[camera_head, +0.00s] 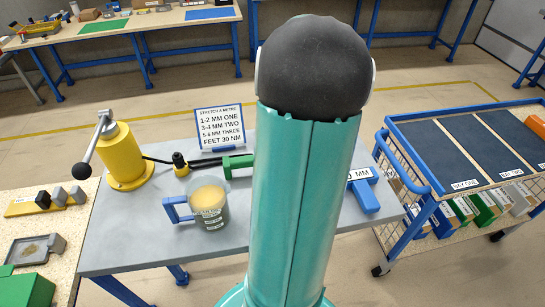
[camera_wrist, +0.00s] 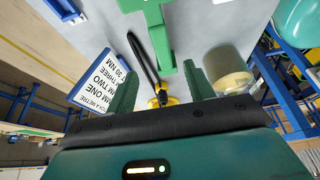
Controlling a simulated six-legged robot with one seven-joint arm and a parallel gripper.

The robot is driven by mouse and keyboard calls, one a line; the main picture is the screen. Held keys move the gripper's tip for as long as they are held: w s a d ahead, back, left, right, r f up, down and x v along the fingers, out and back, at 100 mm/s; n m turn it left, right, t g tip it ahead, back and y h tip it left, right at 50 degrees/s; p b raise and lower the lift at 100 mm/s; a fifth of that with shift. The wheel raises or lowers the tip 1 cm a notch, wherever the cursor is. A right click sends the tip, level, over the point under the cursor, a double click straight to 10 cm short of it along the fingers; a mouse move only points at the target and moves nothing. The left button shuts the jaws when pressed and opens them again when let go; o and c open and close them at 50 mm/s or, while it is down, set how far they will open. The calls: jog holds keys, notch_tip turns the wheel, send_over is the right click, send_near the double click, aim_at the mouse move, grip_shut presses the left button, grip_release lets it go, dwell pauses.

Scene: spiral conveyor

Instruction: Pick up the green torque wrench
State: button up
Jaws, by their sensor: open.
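A green T-shaped piece, which looks like the green torque wrench (camera_wrist: 155,24), lies on the grey table in the wrist view. In the head view only one green end (camera_head: 237,162) shows beside my arm, which hides the rest. My gripper (camera_wrist: 160,61) is open, its two green fingers apart on either side of that end. I see no contact; the height gap is hard to tell.
On the table (camera_head: 120,240), a yellow lever device (camera_head: 121,155), a black cable with a yellow-black piece (camera_head: 180,164), a blue-handled jug (camera_head: 210,203), a printed sign (camera_head: 219,124) and a blue T-shaped tool (camera_head: 362,190) stand close by. A blue cart (camera_head: 420,218) is at right.

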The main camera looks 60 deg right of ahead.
aim_at(252, 157)
jog(key=x, duration=1.2)
jog(key=shift+s+a, duration=0.1)
jog(key=shift+s, duration=0.1)
grip_shut()
